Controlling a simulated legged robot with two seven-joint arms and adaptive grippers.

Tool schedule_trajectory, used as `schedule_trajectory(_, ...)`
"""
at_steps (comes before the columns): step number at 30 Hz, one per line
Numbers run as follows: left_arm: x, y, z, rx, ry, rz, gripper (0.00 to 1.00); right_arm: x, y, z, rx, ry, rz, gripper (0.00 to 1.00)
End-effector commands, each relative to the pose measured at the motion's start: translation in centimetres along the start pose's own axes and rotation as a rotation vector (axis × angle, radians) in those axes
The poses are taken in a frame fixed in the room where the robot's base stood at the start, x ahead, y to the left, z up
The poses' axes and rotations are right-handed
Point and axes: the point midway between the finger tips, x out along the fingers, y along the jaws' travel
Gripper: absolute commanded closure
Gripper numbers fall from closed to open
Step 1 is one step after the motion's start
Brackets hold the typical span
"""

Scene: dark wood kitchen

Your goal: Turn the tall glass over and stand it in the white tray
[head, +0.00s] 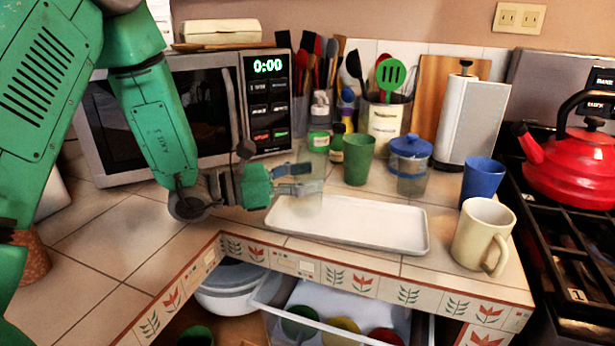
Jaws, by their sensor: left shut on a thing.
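The tall glass (309,203) is clear and hard to make out against the counter. My left gripper (300,180) comes in from the left and is shut on it. The glass looks roughly upright, but I cannot tell which end its mouth is. The white tray (375,235) is a long, shallow rectangle near the counter's front edge. The glass is at the tray's left end, in front of or over its back rim; I cannot tell whether it touches the tray. The rest of the tray is empty. My right gripper is out of view.
Behind the tray stand a green cup (358,160) and a blue-lidded jar (411,165). A blue cup (482,180) and a cream mug (483,235) stand to its right. A microwave (200,115) is behind my left arm. An open drawer (340,318) lies below the counter.

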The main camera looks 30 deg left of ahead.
Motion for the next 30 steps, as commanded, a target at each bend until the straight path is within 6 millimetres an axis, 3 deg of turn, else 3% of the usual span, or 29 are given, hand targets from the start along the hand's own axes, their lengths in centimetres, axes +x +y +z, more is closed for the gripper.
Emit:
schedule_trajectory(17,0.0,0.0,-1.2,-0.001,-0.002,0.001,0.9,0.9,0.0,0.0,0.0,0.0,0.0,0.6)
schedule_trajectory(18,0.0,0.0,-1.2,0.0,-0.002,0.0,0.47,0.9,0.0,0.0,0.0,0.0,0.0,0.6)
schedule_trajectory(20,0.0,0.0,-1.1,0.0,-0.002,0.0,0.26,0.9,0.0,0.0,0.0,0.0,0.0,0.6)
schedule_trajectory(30,-0.1,0.0,-1.2,-0.001,0.001,0.001,0.26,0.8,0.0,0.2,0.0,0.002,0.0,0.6)
